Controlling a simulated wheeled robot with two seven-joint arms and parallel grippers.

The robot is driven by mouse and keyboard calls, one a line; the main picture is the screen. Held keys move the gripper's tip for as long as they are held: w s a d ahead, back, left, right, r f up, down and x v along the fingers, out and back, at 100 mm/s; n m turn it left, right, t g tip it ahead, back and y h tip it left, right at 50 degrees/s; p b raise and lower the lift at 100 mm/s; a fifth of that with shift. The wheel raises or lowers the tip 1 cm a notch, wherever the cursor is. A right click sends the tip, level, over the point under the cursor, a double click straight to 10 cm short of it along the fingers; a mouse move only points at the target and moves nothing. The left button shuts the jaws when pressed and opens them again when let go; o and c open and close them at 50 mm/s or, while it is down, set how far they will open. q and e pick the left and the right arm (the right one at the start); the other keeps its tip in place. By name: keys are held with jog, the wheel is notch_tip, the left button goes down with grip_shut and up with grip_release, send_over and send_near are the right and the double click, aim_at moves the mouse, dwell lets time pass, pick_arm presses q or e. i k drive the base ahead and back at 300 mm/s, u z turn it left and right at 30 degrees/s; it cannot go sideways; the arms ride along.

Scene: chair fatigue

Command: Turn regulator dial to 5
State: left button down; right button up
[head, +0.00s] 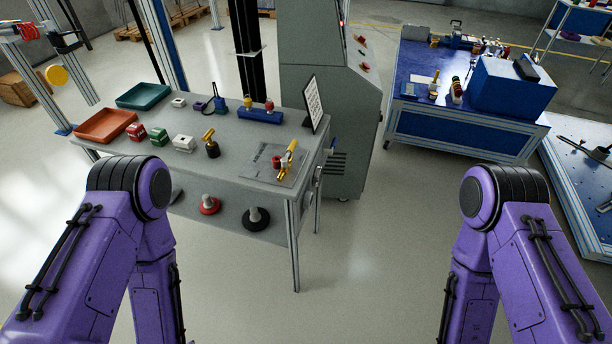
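The regulator dial cannot be told for certain at this size. A brass fitting (289,157) with a small red part (276,161) stands on a grey lettered plate (262,174) at the bench's right end. A dark-based piece with a brass top (211,145) stands left of it. No dial numbers can be read. My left arm (120,230) and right arm (505,235) are bent at the picture's lower sides, apart from the bench. Neither gripper is in view.
The grey bench (232,158) carries a red tray (105,126), a teal tray (143,96) and several small blocks. A sign (313,103) stands at its right edge. A grey cabinet (330,70) is behind. A blue bench (470,120) stands right. The floor (365,270) between is clear.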

aim_at(308, 200)
jog(key=z, duration=2.15)
jog(key=i, duration=2.2)
jog(key=u, duration=3)
